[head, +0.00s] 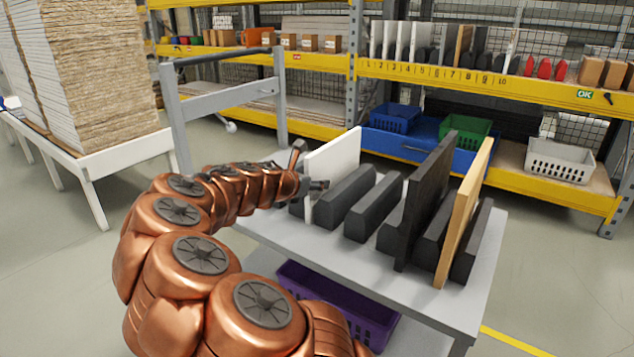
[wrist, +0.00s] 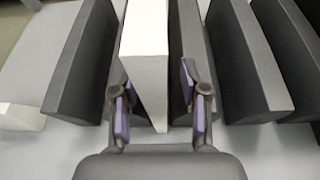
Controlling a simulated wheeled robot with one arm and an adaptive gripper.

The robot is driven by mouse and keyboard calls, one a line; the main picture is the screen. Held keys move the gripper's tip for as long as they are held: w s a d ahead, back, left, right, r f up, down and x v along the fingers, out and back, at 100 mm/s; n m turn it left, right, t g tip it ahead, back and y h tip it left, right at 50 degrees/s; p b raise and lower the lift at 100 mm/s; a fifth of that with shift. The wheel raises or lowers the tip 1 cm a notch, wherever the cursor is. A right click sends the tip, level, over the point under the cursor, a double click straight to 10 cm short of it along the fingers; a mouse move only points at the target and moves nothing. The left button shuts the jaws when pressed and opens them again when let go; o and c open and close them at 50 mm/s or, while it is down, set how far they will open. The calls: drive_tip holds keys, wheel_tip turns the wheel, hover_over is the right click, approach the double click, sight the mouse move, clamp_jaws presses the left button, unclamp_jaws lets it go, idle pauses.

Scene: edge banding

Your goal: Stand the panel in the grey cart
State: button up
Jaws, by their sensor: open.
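A white panel (head: 333,165) stands upright in a slot between dark dividers at the left part of the grey cart (head: 345,256). In the wrist view the white panel (wrist: 147,60) rises between two dark dividers. My gripper (head: 312,186) is at the near edge of the white panel. In the wrist view the two purple-padded fingers (wrist: 160,115) are open, one on each side of the panel's near end, with a gap visible at the right finger. A dark panel (head: 428,200) and a light wood panel (head: 463,215) stand upright in slots farther right on the cart.
Several dark dividers (head: 373,206) line the cart top, with free slots between the white and dark panels. A purple crate (head: 345,310) is on the cart's lower level. A yellow shelf (head: 500,88) stands behind, and stacked boards (head: 85,75) on a white table are at left.

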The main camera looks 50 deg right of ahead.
drive_tip(key=v, duration=1)
drive_tip(key=shift+a, duration=0.15)
drive_tip(key=shift+w+r, duration=0.1)
drive_tip(key=shift+r, duration=0.1)
drive_tip(key=s+a+r+m+g+y+p, duration=0.1)
drive_tip(key=s+a+r+m+y+p, duration=0.3)
drive_tip(key=a+p, duration=0.8)
drive_tip(key=s+a+r+m+g+y+p, duration=0.1)
drive_tip(key=s+a+r+m+y+p, duration=0.4)
drive_tip(key=s+a+r+m+p, duration=0.3)
drive_tip(key=s+a+r+m+y+p, duration=0.4)
drive_tip(key=s+a+r+m+p, duration=0.2)
drive_tip(key=s+a+r+p, duration=0.7)
drive_tip(key=a+r+p, duration=0.2)
drive_tip(key=a+p, duration=0.1)
drive_tip(key=p, duration=0.3)
drive_tip(key=shift+a+m+g, duration=0.3)
drive_tip(key=shift+a+g, duration=0.05)
drive_tip(key=shift+g, duration=0.05)
